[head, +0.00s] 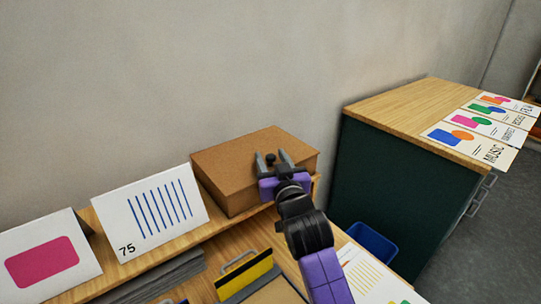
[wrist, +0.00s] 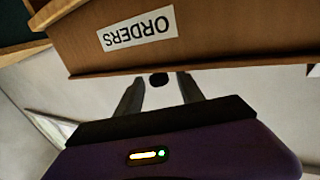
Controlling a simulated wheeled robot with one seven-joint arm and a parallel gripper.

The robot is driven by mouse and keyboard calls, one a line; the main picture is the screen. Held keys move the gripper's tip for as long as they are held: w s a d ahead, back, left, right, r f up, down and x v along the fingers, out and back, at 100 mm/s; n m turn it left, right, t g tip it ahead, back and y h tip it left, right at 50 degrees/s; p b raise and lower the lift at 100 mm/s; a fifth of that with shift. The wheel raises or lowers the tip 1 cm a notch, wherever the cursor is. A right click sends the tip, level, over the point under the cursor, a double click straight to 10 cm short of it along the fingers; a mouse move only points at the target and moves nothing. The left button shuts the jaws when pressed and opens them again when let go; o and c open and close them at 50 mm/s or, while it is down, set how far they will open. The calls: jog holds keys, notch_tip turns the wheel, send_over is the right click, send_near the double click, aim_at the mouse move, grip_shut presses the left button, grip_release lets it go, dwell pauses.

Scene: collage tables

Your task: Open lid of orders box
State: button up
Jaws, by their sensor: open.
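The orders box (head: 210,178) is a brown box with its lid (head: 235,150) down, on the wooden shelf against the wall. Its white ORDERS label (wrist: 138,29) shows upside down in the wrist view. A small dark knob (head: 270,159) shows at the lid; it also shows in the wrist view (wrist: 158,80) just beyond the lid's edge. My gripper (head: 271,156) is open and empty at the box's right part, its fingers on either side of the knob. In the wrist view my gripper (wrist: 158,92) shows a gap between each finger and the knob. Contact cannot be told.
A white card with blue stripes (head: 155,215) and a pink-patch card (head: 42,262) stand left of the box. A yellow-and-black handled item (head: 245,275) lies below. A dark green cabinet (head: 385,185) with printed cards on top stands right, a blue bin (head: 373,243) beside it.

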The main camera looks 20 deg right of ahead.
jog(key=shift+w+d, duration=0.1)
jog(key=shift+w, duration=0.5)
grip_shut()
dwell(1.1)
